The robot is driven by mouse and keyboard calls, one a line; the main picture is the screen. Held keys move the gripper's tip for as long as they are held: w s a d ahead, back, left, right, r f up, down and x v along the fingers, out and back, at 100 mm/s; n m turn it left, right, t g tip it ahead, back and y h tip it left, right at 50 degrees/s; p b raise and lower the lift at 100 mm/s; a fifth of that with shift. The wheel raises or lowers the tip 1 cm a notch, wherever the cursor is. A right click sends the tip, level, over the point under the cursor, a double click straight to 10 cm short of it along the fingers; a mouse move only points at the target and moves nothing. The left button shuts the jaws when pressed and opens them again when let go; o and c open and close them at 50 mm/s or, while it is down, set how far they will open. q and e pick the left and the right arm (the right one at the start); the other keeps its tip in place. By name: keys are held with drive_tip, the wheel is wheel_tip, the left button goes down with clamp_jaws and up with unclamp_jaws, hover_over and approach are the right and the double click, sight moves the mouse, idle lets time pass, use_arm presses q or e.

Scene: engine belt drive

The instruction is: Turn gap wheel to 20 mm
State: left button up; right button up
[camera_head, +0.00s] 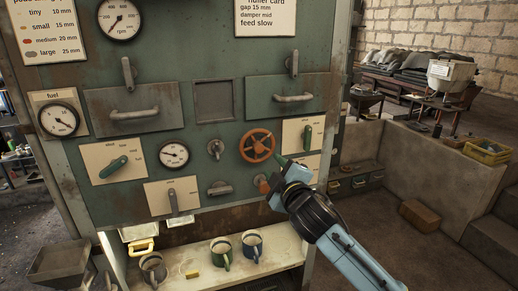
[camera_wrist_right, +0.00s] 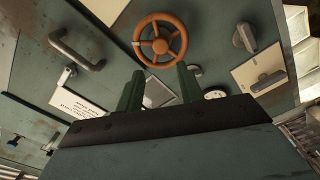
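An orange five-spoked handwheel (camera_head: 257,146) is mounted on the green machine panel, right of centre; it also shows in the wrist view (camera_wrist_right: 160,40). I take it for the gap wheel; I see no readable label on it. My right gripper (camera_head: 281,163) is just below and right of the wheel in the head view. In the wrist view my right gripper (camera_wrist_right: 160,88) has its two green fingers spread and empty, pointing at the wheel. I cannot tell whether a fingertip touches the rim. My left gripper is not in view.
A huller card (camera_head: 265,15) reads gap 15 mm; a left card (camera_head: 48,28) lists medium 20 mm. A drawer handle (camera_head: 293,98), a small dial (camera_head: 174,154) and a right lever plate (camera_head: 301,134) surround the wheel. Mugs (camera_head: 252,243) stand on the shelf below.

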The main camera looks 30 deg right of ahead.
sight(260, 150)
drive_tip(key=x, duration=1.3)
drive_tip(key=shift+a+p, duration=0.1)
drive_tip(key=shift+p, duration=0.25)
drive_tip(key=c, duration=0.7)
